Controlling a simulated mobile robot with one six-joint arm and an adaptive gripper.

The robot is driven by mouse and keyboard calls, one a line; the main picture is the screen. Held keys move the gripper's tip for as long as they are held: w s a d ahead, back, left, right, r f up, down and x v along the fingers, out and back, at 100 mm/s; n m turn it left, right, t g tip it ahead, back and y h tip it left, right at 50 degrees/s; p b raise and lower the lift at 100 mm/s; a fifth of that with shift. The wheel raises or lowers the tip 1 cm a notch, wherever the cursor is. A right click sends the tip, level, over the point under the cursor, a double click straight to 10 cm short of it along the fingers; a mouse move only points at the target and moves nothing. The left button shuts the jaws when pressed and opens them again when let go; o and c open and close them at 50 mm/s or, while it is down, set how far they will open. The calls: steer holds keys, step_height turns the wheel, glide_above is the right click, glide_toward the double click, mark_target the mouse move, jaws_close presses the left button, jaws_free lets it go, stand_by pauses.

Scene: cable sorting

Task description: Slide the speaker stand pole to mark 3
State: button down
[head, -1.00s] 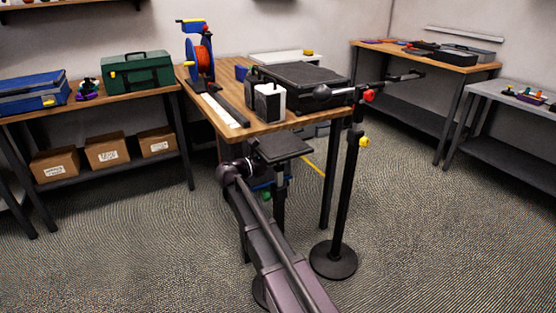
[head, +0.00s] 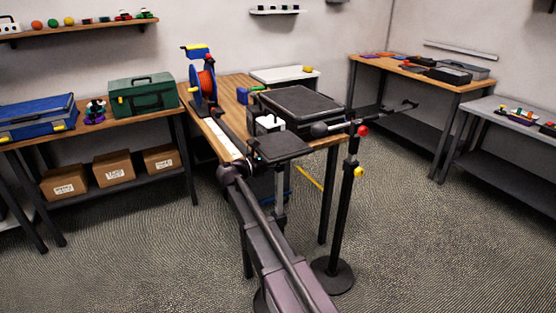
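The speaker stand has a flat black top plate (head: 281,147) on an upright pole (head: 280,190). The plate overlaps the table's front edge in the head view. A lighter stretch of pole shows below the plate. The stand's lower part and most of its base are behind my arm. My gripper (head: 254,163) is at the left underside of the plate, close to the pole. Its fingers are small, dark and partly hidden, so I cannot tell whether they grip anything. No numbered marks can be read on the pole.
A microphone stand (head: 343,215) with red and yellow knobs and a boom stands just right of the speaker stand. The wooden table (head: 236,110) behind holds a cable reel (head: 205,80) and a black case (head: 302,103). Open carpet lies to the left and right.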

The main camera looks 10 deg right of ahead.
mark_target(279, 151)
steer(key=shift+d+r+p, duration=0.1)
steer(key=shift+r+p, duration=0.95)
steer(key=shift+r, duration=0.5)
steer(key=shift+c, duration=1.4)
jaws_free()
steer(key=v, duration=1.2)
